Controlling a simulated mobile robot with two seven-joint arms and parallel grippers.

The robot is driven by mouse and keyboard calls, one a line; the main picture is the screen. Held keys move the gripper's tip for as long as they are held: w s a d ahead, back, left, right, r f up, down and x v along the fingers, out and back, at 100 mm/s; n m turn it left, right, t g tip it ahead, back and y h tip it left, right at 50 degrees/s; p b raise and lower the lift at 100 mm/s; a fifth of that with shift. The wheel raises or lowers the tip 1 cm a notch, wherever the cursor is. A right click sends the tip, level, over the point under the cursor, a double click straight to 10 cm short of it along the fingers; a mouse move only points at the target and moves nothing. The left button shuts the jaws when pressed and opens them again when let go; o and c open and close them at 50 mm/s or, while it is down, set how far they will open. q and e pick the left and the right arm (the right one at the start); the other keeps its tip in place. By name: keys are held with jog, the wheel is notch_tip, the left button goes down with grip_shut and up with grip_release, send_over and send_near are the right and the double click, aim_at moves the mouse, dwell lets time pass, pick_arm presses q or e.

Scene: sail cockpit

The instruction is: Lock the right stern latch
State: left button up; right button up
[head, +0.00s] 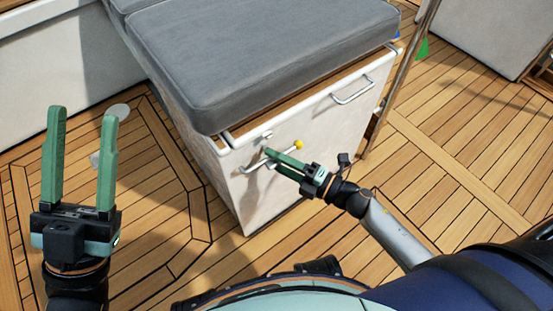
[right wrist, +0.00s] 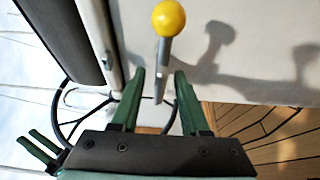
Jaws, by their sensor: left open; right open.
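The latch has a yellow ball knob (head: 299,145) on a short metal lever, mounted on the white locker front below the grey cushion. In the right wrist view the yellow knob (right wrist: 168,18) is at the top centre, and its metal lever (right wrist: 163,55) points down toward the gap between my fingers. My right gripper (head: 271,158) is open, close to the locker front and just left of the knob. Whether a finger touches the lever I cannot tell. My left gripper (head: 85,112) is open and empty, at the left, away from the latch.
The white locker (head: 275,200) carries a grey cushion (head: 260,55) that overhangs its top edge. A metal handle (head: 352,91) is on its front, right of the latch. A metal pole (head: 400,75) stands at its right corner.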

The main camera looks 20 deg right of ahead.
grip_shut()
dwell(1.4)
